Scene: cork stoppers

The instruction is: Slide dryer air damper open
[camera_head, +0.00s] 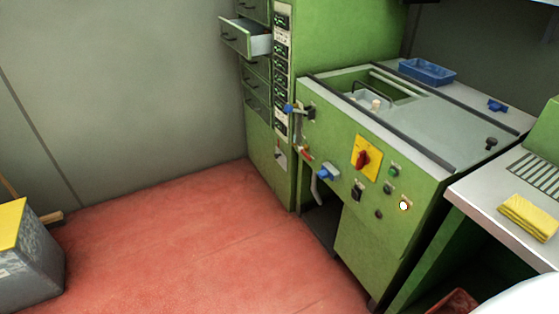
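A green machine (330,130) stands at the right of the head view, with a front panel of controls and a recessed top. Its panel carries a red rotary switch on a yellow plate (366,158), small buttons and a blue-handled lever (290,109). A grey flat cover with a black knob (491,144) lies across the top between dark rails. A small pale plate with a dark slot (281,156) sits low on the tall green cabinet (264,160). I cannot tell which part is the dryer air damper or how far open it is. Neither gripper is in view.
One cabinet drawer (247,38) is pulled out. A blue tray (427,72) lies behind the machine top. A yellow cloth (528,218) lies on the right counter. A grey bin (30,265) stands at lower left. The red floor (180,240) between is clear.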

